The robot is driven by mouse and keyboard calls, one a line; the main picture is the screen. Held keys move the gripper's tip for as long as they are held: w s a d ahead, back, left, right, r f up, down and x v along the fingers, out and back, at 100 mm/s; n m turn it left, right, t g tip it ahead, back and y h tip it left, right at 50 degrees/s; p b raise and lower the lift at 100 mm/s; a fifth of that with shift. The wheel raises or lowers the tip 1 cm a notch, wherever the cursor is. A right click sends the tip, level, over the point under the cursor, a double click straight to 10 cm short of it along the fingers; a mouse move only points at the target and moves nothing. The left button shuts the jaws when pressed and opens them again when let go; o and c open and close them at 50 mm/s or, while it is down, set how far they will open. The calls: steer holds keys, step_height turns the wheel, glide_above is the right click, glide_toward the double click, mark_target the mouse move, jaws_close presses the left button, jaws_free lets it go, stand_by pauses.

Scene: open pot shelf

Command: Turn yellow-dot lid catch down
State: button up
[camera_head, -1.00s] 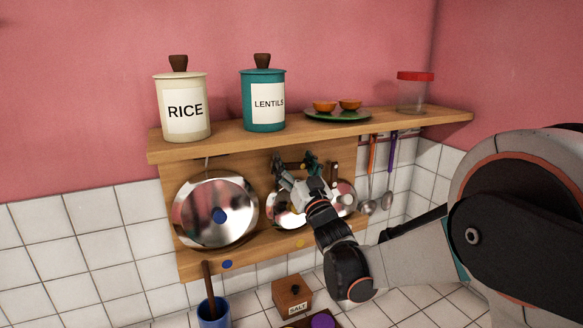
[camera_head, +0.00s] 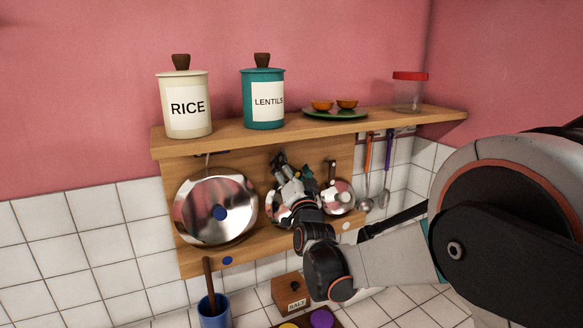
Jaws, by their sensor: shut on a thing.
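My gripper (camera_head: 288,168) is at the top of the middle lid, in front of the wooden back board, with its fingers close together. It is shut on a small piece there, apparently the middle lid's catch, which the fingers hide. The middle lid (camera_head: 274,207) is shiny metal and mostly covered by my gripper and wrist. The yellow dot below it is hidden behind my wrist. The right lid (camera_head: 330,205) has a white knob, and a dark catch (camera_head: 332,170) stands upright above it. The large left lid (camera_head: 195,205) has a blue knob.
A wooden shelf (camera_head: 225,142) overhead holds a rice canister (camera_head: 185,105), a lentils canister (camera_head: 263,98), a green plate (camera_head: 335,114) and a red-lidded jar (camera_head: 409,93). Ladles (camera_head: 366,190) hang at right. A blue cup (camera_head: 214,313) and salt box (camera_head: 291,292) stand below.

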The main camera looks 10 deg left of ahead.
stand_by(0.3)
steer(key=o, duration=1.5)
steer(key=v, duration=1.2)
